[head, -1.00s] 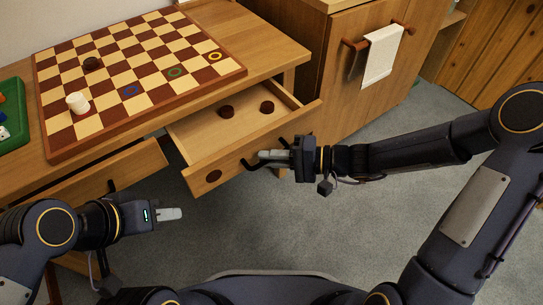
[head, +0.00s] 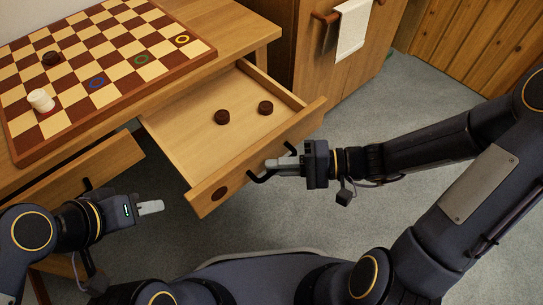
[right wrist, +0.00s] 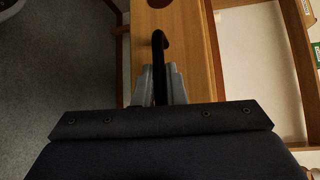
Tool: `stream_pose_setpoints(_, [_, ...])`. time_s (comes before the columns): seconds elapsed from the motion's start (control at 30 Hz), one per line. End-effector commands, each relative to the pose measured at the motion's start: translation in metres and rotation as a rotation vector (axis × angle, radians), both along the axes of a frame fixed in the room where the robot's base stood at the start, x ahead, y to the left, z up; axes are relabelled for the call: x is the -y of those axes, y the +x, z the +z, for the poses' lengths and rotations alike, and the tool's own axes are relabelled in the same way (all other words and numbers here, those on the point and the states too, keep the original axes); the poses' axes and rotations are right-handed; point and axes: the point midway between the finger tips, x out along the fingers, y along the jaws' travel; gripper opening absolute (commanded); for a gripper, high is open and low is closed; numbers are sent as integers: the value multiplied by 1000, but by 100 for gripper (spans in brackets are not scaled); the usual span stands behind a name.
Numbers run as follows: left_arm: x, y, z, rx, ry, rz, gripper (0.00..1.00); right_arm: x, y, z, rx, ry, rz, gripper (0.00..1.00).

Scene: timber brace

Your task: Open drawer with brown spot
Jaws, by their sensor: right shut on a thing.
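The drawer with the brown spot (head: 202,198) stands well out from the desk, its interior in view. The brown spot (head: 220,193) is on the left part of its front. Two dark brown checkers (head: 222,117) lie inside. My right gripper (head: 274,165) is shut on the drawer's black handle (head: 263,178); in the right wrist view the handle (right wrist: 159,48) runs between its two fingers. My left gripper (head: 150,207) is at lower left, apart from the drawers; its finger gap cannot be made out.
A checkerboard (head: 110,65) with a white piece stack (head: 41,100) and a dark checker (head: 51,58) lies on the desk. Another drawer (head: 115,160) is at left. A cabinet with a towel (head: 353,28) stands behind. Grey carpet is free at right.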

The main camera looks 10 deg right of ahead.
Motion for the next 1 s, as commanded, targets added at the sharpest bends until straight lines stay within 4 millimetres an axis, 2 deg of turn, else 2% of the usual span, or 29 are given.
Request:
stream_pose_setpoints(0.13, [0, 0, 0, 0, 0, 0, 36, 0, 2, 1, 1, 0, -4, 0])
stream_pose_setpoints(0.17, [0, 0, 0, 0, 0, 0, 36, 0, 2, 1, 1, 0, -4, 12])
stream_pose_setpoints(0.23, [0, 0, 0, 0, 0, 0, 36, 0, 2, 1, 1, 0, -4, 20])
stream_pose_setpoints(0.57, [0, 0, 3, 0, 0, 0, 36, 4, 1, 2, 1, -1, -4, 20])
stream_pose_setpoints(1.0, [0, 0, 26, 0, 0, 0, 36, 68, -7, 13, 0, -1, -7, 20])
